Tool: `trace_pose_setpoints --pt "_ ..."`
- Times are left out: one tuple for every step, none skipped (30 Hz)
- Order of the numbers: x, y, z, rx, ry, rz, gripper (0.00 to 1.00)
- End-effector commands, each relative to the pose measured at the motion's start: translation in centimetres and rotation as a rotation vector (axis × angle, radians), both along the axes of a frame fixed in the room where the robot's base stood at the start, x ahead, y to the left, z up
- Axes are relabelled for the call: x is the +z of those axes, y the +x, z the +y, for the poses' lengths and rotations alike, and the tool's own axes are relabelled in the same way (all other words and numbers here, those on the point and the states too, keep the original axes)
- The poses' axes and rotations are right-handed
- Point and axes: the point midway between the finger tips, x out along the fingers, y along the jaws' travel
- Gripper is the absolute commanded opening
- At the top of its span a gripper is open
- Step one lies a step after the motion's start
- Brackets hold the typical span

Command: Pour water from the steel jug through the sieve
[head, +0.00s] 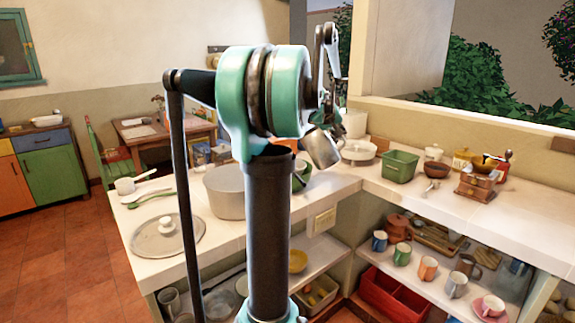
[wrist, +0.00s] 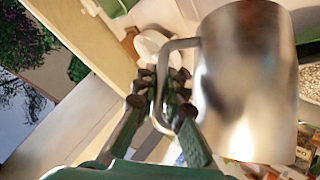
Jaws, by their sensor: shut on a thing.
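The steel jug (head: 322,147) hangs tilted above the counter, just right of my arm column in the head view. It fills much of the wrist view (wrist: 245,85), with its handle (wrist: 166,75) toward my fingers. My gripper (wrist: 165,98) is shut on that handle; in the head view the arm links partly hide the fingers. A grey, speckled round surface (wrist: 310,80) shows at the right edge of the wrist view beyond the jug; I cannot tell if it is the sieve. No sieve is clear in the head view. No water stream is visible.
A large grey pot (head: 224,192) and a lid (head: 167,236) stand on the left counter. Mugs fill the shelf below. The front right counter (head: 500,220) is clear.

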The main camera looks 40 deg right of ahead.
Motion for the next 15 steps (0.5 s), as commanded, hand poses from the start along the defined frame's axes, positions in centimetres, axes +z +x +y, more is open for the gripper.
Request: trace_pose_setpoints --pt "0.19 0.31 0.24 0.002 -0.015 0.012 0.00" --pt "0.24 0.33 0.27 0.001 -0.020 0.016 0.00" --pt "0.26 0.31 0.26 0.000 -0.022 0.018 0.00" --pt "0.26 0.33 0.28 0.001 -0.023 0.020 0.00" --pt "0.27 0.36 0.31 0.001 -0.025 0.022 0.00" --pt "0.28 0.40 0.34 0.001 -0.028 0.024 0.00" --pt "0.31 0.43 0.37 0.001 -0.030 0.026 0.00" --pt "0.32 0.45 0.39 0.001 -0.032 0.028 0.00" --pt "0.33 0.49 0.42 0.001 -0.035 0.031 0.00" --pt "0.35 0.52 0.44 0.001 -0.037 0.033 0.00" --pt "0.36 0.55 0.47 0.001 -0.038 0.035 0.00" --pt "0.37 0.57 0.51 0.001 -0.041 0.037 0.00" --pt "0.39 0.59 0.52 0.001 -0.042 0.039 0.00" --pt "0.41 0.61 0.55 0.001 -0.045 0.041 0.00" --pt "0.43 0.63 0.56 0.001 -0.047 0.044 0.00"
